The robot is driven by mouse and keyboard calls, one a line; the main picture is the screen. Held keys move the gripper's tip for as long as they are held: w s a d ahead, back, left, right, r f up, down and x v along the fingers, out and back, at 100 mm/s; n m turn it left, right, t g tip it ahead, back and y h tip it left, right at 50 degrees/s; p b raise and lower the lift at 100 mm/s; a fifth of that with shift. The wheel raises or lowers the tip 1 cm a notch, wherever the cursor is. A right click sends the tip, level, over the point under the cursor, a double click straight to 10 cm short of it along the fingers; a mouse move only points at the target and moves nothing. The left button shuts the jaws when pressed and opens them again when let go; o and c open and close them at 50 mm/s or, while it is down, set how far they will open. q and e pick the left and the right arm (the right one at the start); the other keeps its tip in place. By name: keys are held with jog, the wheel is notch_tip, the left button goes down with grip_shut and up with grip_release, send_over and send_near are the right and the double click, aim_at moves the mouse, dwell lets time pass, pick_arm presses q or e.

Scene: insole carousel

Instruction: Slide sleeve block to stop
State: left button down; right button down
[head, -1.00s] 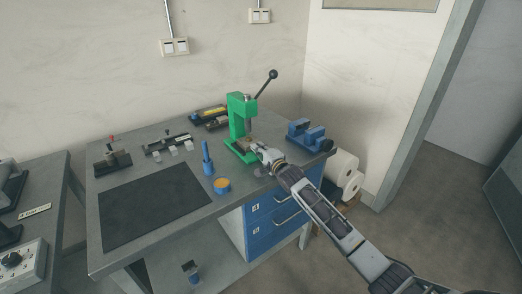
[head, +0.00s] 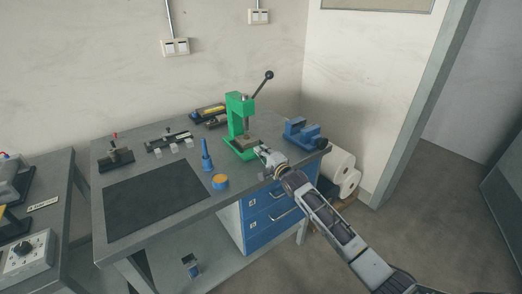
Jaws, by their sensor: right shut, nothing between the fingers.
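A green arbor press (head: 235,106) with a black-knobbed lever stands near the back right of the workbench. A small brownish piece (head: 244,138) shows on its base under the ram; I cannot tell whether it is the sleeve block, or whether it rests against a stop. My right gripper (head: 260,150) is shut and empty, just to the right of the press base. Its fingertips are low, close to the base edge; contact cannot be made out at this size. My left gripper is out of view.
A blue vise (head: 302,132) stands to the right of my right gripper. A blue bottle (head: 206,157) and an orange-topped blue tin (head: 220,181) stand left of it. A dark mat (head: 155,199) fills the bench's front left. White rolls (head: 343,170) stand beyond the right edge.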

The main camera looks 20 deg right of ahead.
jog(key=shift+s+f, duration=0.1)
jog(key=shift+s, duration=0.1)
jog(key=shift+s+d, duration=0.2)
jog(key=shift+s, duration=0.35)
jog(key=shift+v, duration=1.05)
jog(key=shift+p+v, duration=0.3)
jog(key=shift+v, duration=1.9)
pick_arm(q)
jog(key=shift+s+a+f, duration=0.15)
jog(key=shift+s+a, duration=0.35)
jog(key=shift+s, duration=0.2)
pick_arm(e)
jog(key=shift+s+d, duration=0.1)
jog(key=shift+s, duration=0.4)
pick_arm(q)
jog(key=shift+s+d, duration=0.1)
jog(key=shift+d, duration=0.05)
